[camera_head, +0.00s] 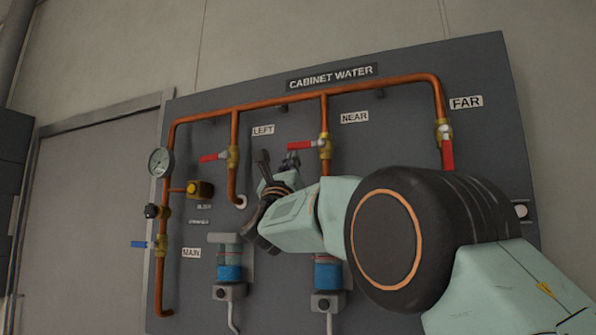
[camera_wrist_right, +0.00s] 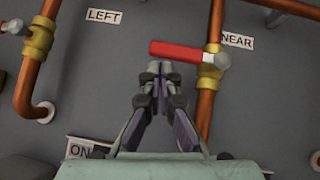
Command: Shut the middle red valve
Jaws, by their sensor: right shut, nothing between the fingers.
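The middle red valve, labelled NEAR, has a red handle (camera_head: 304,145) on a brass body (camera_head: 325,146) in a vertical copper pipe. Its handle lies crosswise to the pipe, pointing left. In the right wrist view the red handle (camera_wrist_right: 186,50) lies level above my fingertips. My right gripper (camera_head: 277,160) is just below and left of the handle's free end in the head view. In the wrist view my right gripper (camera_wrist_right: 158,68) is shut and empty, its tips close under the handle's left part. I cannot tell whether they touch. My left gripper is not in view.
The LEFT valve's red handle (camera_head: 213,157) lies crosswise. The FAR valve's red handle (camera_head: 447,154) hangs along its pipe. A blue MAIN handle (camera_head: 140,244), gauge (camera_head: 160,162) and blue-banded filters (camera_head: 229,272) share the grey panel (camera_head: 400,135).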

